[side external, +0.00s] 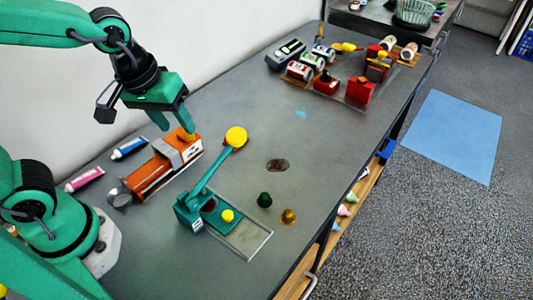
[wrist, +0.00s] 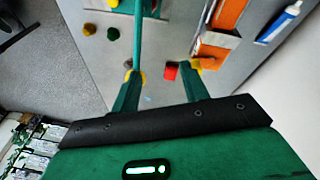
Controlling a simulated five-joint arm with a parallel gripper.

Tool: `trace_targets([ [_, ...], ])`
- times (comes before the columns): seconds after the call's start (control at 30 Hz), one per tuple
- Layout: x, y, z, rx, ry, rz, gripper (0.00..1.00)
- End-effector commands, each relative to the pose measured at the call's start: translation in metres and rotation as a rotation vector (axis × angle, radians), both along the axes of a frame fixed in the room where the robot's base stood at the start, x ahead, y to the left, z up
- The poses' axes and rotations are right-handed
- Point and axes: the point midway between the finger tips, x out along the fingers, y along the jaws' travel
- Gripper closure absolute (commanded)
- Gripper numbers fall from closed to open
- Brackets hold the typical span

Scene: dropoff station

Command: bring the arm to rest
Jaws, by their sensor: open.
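My gripper (side external: 175,126) hangs over the table, above the far end of an orange and grey device (side external: 152,177). Its two green fingers point down and stand apart. In the wrist view the gripper (wrist: 160,72) is open, with no object clasped between the fingers. A small red thing (wrist: 170,73) shows between the fingertips, and yellow patches show beside both tips. I cannot tell how far below the fingers these lie. The arm reaches out from the left, bent and raised above the table.
A teal lever with a yellow ball (side external: 236,137) stands right of the device. Blue (side external: 129,148) and pink (side external: 84,179) tubes lie along the wall. Green (side external: 264,200) and ochre (side external: 289,216) knobs sit near the front edge. Red blocks (side external: 359,90) and cans crowd the far end. The table's middle is mostly clear.

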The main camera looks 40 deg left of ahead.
Motion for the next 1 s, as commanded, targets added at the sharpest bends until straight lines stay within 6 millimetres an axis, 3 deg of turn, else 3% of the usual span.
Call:
trace_targets([
  [0.2,-0.014,0.039,0.025,0.062,-0.118,-0.129,0.55],
  [0.43,-0.031,0.069,0.041,0.153,-0.207,-0.249,0.55],
  [0.63,-0.040,0.079,0.046,0.200,-0.239,-0.304,0.55],
  [1.0,-0.040,0.080,0.047,0.207,-0.242,-0.313,0.55],
])
